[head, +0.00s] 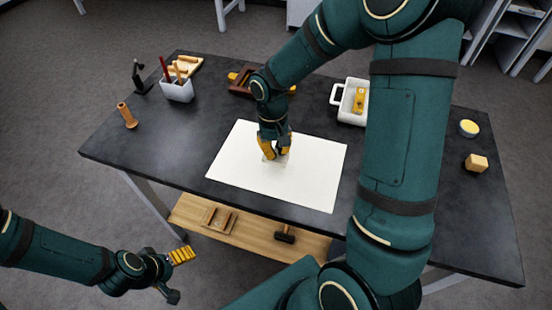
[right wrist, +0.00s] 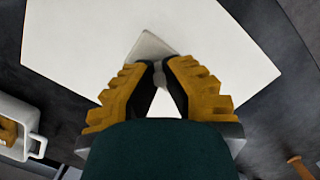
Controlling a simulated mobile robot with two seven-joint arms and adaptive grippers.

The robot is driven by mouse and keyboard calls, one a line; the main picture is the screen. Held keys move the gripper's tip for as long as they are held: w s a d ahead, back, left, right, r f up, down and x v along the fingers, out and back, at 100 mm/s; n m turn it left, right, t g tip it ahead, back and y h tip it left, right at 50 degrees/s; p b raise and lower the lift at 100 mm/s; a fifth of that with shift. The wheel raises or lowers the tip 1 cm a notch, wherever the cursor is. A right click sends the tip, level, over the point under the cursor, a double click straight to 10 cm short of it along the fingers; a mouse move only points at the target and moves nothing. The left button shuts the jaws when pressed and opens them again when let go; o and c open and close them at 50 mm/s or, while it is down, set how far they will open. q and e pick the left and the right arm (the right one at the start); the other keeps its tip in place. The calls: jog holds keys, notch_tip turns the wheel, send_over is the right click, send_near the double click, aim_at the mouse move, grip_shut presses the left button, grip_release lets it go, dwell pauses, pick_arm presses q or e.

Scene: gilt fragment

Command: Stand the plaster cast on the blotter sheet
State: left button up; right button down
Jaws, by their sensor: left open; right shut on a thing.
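The blotter sheet (head: 318,172) is a large white sheet lying flat on the dark table; it also shows in the right wrist view (right wrist: 75,35). My right gripper (head: 274,153) points down over the middle of the sheet. It is shut on the plaster cast (right wrist: 150,46), a pale grey-white piece that is mostly hidden by the fingers. The cast is at or just above the sheet; I cannot tell whether it touches, or whether it is upright. My left gripper (head: 183,275) is open and empty, low in front of the table at the left.
A hammer (head: 285,234) lies on the lower shelf.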

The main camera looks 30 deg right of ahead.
aim_at(276, 159)
jog(key=shift+f+b, duration=0.35)
jog(key=shift+f, duration=1.7)
jog(key=shift+f, duration=0.15)
jog(key=c, duration=1.1)
grip_release()
jog(key=shift+c, duration=0.2)
